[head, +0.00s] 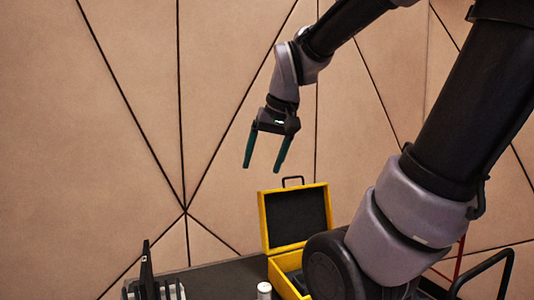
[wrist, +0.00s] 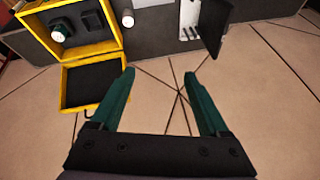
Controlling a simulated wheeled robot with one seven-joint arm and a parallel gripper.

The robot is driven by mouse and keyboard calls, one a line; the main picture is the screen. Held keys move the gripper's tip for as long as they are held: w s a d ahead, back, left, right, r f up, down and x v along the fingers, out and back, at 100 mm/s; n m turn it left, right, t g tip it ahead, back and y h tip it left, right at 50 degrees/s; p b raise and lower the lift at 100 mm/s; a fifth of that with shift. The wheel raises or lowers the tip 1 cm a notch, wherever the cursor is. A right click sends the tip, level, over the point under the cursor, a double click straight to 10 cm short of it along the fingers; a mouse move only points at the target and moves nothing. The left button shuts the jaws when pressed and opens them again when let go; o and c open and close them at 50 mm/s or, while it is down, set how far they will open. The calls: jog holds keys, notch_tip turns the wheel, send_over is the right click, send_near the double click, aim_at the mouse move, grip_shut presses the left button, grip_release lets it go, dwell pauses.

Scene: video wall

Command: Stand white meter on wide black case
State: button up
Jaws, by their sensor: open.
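My gripper (head: 263,168) is open and empty, high above the table in front of the wall. In the wrist view its two green fingers (wrist: 159,73) are apart with nothing between them. No thing is clearly recognisable as the white meter or the wide black case. A small white-topped cylinder (head: 264,290) stands on the table left of the yellow case; it also shows in the wrist view (wrist: 128,20). A white slotted piece with a black upright panel (wrist: 215,25) is at the upper right of the wrist view, and at the lower left of the head view (head: 148,275).
An open yellow case (head: 264,225) with black lining stands on the dark table (head: 215,277). In the wrist view, another white-topped round thing (wrist: 58,33) sits in the case (wrist: 82,58). The panelled wall (head: 120,120) is behind. My arm hides the table's right part.

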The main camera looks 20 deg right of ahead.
jog(key=s, duration=0.1)
jog(key=s+r+m+t, duration=0.1)
jog(key=s+r+t, duration=0.1)
jog(key=shift+s+a+r+m+y, duration=0.1)
jog(key=shift+s+a+m+y, duration=0.1)
jog(key=shift+a+m+y, duration=0.1)
dwell(1.1)
